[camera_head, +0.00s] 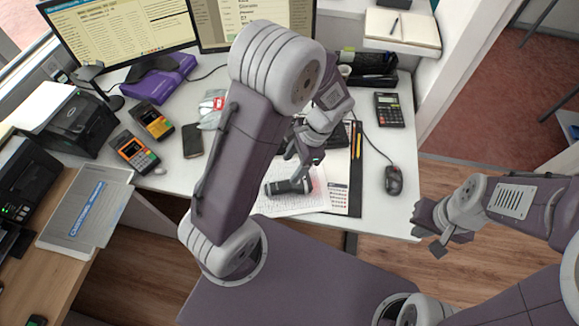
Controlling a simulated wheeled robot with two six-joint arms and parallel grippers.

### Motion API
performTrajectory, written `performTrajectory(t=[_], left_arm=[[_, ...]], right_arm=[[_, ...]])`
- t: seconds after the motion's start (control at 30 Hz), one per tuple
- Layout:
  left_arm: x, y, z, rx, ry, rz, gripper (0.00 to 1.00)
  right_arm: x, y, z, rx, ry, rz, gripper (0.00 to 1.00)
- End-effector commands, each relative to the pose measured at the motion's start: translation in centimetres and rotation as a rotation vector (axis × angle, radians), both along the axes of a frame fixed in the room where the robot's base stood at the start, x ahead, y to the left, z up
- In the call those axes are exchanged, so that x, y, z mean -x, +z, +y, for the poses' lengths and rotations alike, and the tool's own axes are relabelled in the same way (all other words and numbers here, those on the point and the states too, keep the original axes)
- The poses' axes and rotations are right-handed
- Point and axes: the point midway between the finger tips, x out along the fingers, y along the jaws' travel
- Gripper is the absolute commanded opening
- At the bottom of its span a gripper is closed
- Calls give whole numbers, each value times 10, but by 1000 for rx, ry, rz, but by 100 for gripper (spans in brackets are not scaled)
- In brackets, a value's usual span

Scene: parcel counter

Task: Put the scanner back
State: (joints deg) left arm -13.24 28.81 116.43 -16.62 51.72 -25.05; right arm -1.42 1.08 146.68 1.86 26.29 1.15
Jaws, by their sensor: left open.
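A dark handheld device with a grey band, which looks like the scanner (290,187), lies on its side on a printed sheet on the white desk. A faint red glow shows on the paper at its right end. My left gripper (297,163) is open just above it, fingers pointing down; I cannot tell whether they touch it. My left arm hides part of the desk. A grey stand-like piece (90,74) is beside the left monitor; I cannot tell if it is the scanner's holder. My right gripper (430,235) is off the desk's right side, apparently empty.
Two card terminals (134,151) and a phone (193,140) lie on the left. A black printer (75,120) stands further left. A calculator (389,110) and mouse (394,180) are on the right. Monitors (120,30) line the back. Bare desk (385,215) shows at the front right.

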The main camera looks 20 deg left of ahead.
Motion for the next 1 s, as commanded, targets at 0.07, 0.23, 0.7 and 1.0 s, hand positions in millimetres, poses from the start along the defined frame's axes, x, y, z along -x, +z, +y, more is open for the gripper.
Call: performTrajectory(t=[0.07, 0.23, 0.7, 1.0], left_arm=[[14, 10, 1, 57, 184, -95, 60], [44, 26, -1, 191, 700, -334, 60], [52, 51, 0, 232, 896, -416, 60], [52, 53, 0, 232, 894, -414, 60]], right_arm=[[0, 0, 0, 0, 0, 0, 0], [0, 0, 0, 0, 0, 0, 0], [0, 21, 0, 0, 0, 0, 0], [0, 23, 0, 0, 0, 0, 0]])
